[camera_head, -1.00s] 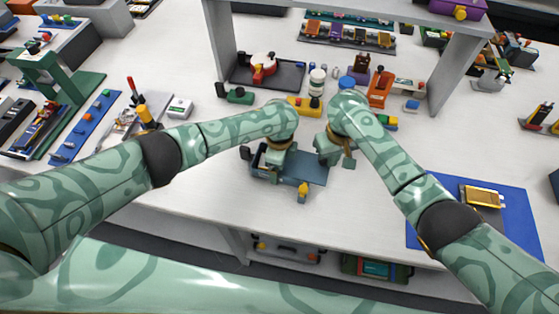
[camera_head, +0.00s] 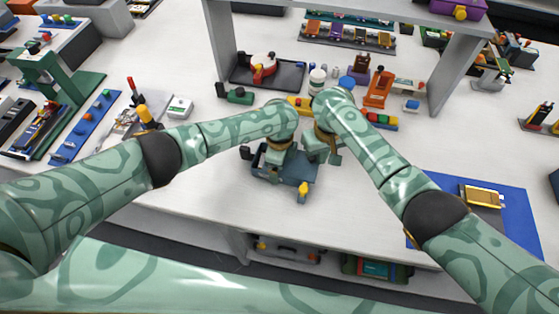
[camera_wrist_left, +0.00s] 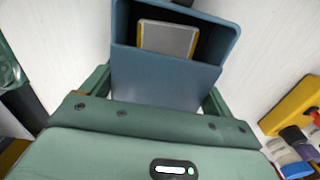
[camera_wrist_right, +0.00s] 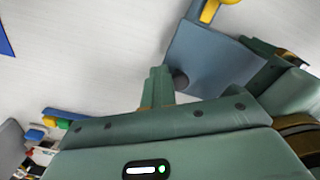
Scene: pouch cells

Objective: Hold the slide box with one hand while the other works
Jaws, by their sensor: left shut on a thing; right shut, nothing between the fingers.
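The blue-grey slide box (camera_head: 262,170) sits on the white table in the head view. Its open end shows in the left wrist view (camera_wrist_left: 165,85), with a silver, yellow-edged piece (camera_wrist_left: 168,38) inside. My left gripper (camera_head: 277,160) is shut on the box, a finger on each side. My right gripper (camera_head: 322,158) is shut and empty beside the box's right part.
A blue mat (camera_head: 510,205) with a gold-coloured piece (camera_head: 481,195) lies at the right. Yellow blocks (camera_head: 298,103) and an orange stand (camera_head: 379,88) are behind the grippers. The table in front of the box is clear.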

